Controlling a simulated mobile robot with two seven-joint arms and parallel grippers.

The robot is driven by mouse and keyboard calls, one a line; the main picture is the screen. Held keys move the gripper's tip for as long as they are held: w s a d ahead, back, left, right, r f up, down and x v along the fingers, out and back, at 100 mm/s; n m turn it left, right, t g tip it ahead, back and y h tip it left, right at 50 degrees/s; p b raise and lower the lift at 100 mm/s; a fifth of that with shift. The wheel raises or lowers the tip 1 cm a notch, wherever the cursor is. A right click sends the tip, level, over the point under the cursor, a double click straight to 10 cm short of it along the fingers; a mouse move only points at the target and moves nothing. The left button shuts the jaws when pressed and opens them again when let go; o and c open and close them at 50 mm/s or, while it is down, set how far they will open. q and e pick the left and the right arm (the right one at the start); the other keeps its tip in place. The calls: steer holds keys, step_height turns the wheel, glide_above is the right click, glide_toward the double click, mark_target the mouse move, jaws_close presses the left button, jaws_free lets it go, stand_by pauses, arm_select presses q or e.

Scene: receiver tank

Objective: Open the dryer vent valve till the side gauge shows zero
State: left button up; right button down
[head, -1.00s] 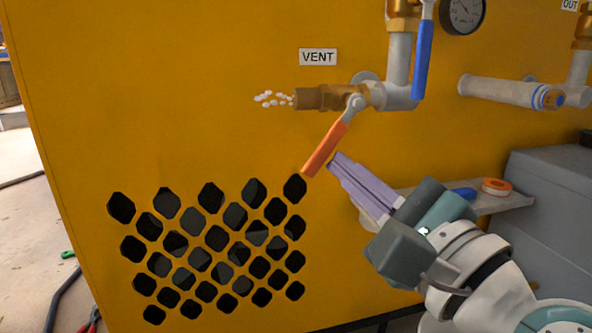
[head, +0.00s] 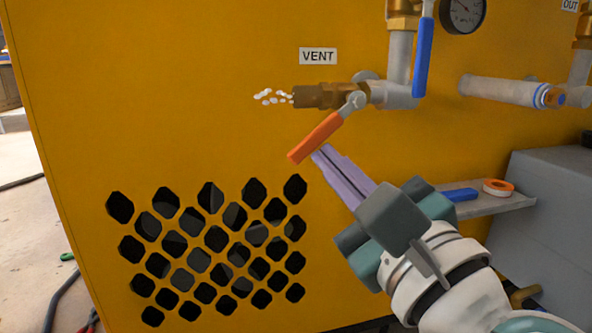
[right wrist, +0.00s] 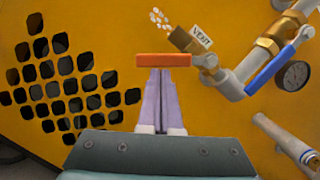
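The orange-handled vent valve sits under the VENT label (head: 318,57). Its orange handle (head: 316,138) slants down-left from the brass body (head: 325,95), and a white spray (head: 272,96) leaves the outlet. My right gripper (head: 322,153) is shut, its lilac fingertips against the underside of the handle near its free end. In the right wrist view the handle (right wrist: 163,60) lies across the fingertips, not between them. The gauge (head: 463,13) is cut by the top edge of the head view; I cannot read its value. My left gripper is not in view.
A blue handle (head: 423,58) hangs on the pipe just right of the vent valve. A capped horizontal pipe (head: 505,90) is further right. A shelf (head: 490,206) holds a roll of orange tape (head: 498,187) and a blue item. A vent grille (head: 215,238) is below left.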

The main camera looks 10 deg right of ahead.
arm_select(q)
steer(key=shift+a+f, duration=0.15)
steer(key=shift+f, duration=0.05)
arm_select(e)
steer(key=shift+a+r+m+t+h, duration=0.15)
steer(key=shift+a+r+m+h, duration=0.15)
steer(key=shift+m, duration=0.4)
steer(key=shift+a+r+m+t+h, duration=0.1)
steer(key=shift+a+r+m+t, duration=0.2)
steer(key=shift+m, duration=0.4)
steer(key=shift+f, duration=0.15)
